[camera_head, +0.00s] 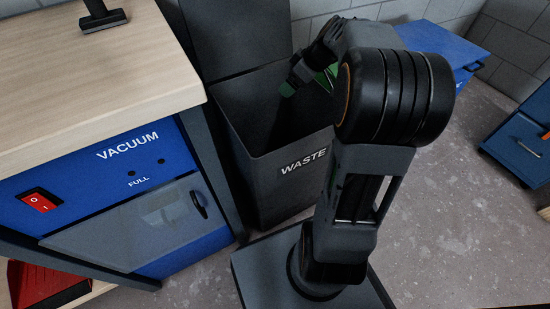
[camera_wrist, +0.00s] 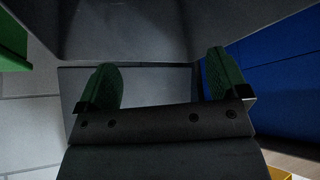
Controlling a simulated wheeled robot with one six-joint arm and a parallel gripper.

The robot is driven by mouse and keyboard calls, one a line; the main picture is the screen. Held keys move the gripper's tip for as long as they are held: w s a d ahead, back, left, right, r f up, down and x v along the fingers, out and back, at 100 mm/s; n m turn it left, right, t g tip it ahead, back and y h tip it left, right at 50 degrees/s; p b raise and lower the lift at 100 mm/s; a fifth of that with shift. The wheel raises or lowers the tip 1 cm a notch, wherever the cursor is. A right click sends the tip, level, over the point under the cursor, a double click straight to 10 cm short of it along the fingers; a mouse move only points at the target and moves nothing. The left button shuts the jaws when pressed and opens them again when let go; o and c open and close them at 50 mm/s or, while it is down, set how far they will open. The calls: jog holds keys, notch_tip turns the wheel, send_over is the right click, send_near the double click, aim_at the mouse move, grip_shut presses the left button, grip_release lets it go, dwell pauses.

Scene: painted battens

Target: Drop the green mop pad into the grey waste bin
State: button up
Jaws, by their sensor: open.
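The grey waste bin (camera_head: 262,180), labelled WASTE, stands with its lid raised, right of the blue vacuum cabinet. My gripper (camera_head: 308,86) is at the bin's opening, partly hidden by my arm. In the wrist view my gripper (camera_wrist: 165,83) has its two green, ribbed fingers wide apart, with nothing between them. Grey walls of the bin (camera_wrist: 180,30) show beyond the fingers. I cannot make out the green mop pad in either view; most of the bin's inside is dark or hidden.
The blue vacuum cabinet (camera_head: 150,205) with a wooden top (camera_head: 90,75) is close on the left. A blue unit (camera_head: 445,50) stands behind my arm, and another blue cabinet (camera_head: 520,140) is at the right. A green object (camera_wrist: 12,42) cuts the wrist view's left edge.

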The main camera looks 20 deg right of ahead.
jog(key=p+v, duration=0.2)
jog(key=v, duration=0.5)
jog(key=shift+r, duration=0.25)
jog(key=s+a+r+m+h+p, duration=0.1)
jog(key=s+a+r+m+p, duration=0.1)
jog(key=s+a+r+p, duration=0.3)
jog(key=s+a+r+m+g+h+p, duration=0.1)
jog(key=s+a+r+m+p, duration=0.2)
jog(key=r+p, duration=0.9)
jog(key=s+a+r+m+h+p, duration=0.2)
jog(key=s+a+r+p, duration=0.5)
jog(key=p, duration=0.8)
jog(key=shift+s+a+r+m+g+p, duration=0.2)
jog(key=shift+s+r+m+g+p, duration=0.1)
jog(key=shift+s+r, duration=0.45)
jog(key=shift+w, duration=0.1)
jog(key=shift+c, duration=0.3)
